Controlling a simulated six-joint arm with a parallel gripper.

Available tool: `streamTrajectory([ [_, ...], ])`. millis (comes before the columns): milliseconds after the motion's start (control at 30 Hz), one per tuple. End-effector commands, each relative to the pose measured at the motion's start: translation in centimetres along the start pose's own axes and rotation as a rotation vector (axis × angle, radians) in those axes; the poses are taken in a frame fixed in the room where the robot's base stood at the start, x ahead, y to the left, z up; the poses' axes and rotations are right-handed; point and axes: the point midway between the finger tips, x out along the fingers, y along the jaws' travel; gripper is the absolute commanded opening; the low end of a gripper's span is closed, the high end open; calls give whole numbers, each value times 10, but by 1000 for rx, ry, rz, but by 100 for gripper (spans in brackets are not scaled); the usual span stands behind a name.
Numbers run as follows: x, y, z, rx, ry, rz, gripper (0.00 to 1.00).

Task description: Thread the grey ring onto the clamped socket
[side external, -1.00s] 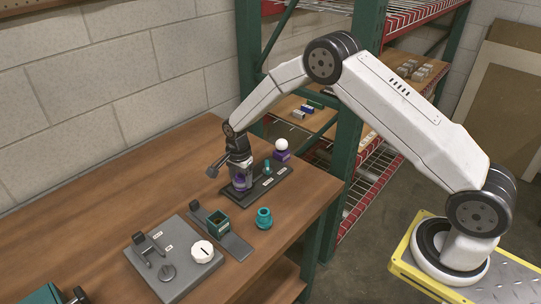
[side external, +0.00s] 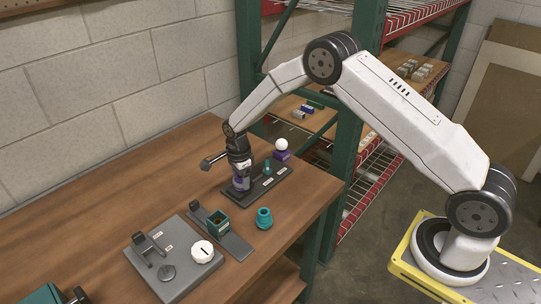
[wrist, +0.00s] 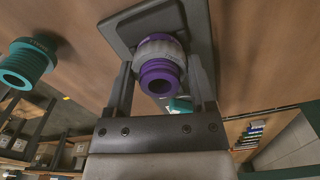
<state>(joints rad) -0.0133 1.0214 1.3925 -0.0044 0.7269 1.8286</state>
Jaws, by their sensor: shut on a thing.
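The purple threaded socket (wrist: 160,76) points up toward the camera in the wrist view, over a dark board. In the side view my gripper (side external: 240,172) points straight down at the left end of the dark board (side external: 278,182). Only a bit of purple (side external: 240,184) shows under the fingers there. How far the ring is turned onto the thread cannot be told.
A teal threaded part (side external: 264,218) stands free on the table. A teal open box (side external: 218,222) and a grey plate with a white disc (side external: 202,251) lie nearer the camera. A white bulb on a purple base (side external: 281,149) stands behind the board. Bare wood lies left.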

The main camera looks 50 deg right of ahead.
Motion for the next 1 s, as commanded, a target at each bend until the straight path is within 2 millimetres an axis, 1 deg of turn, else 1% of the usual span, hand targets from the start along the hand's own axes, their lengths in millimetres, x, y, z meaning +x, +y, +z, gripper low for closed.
streamTrajectory([
  [700,0,-2,1,516,-3,-5,0],
  [833,0,-2,1,562,-3,-5,0],
  [1000,0,-2,1,568,-3,-5,0],
])
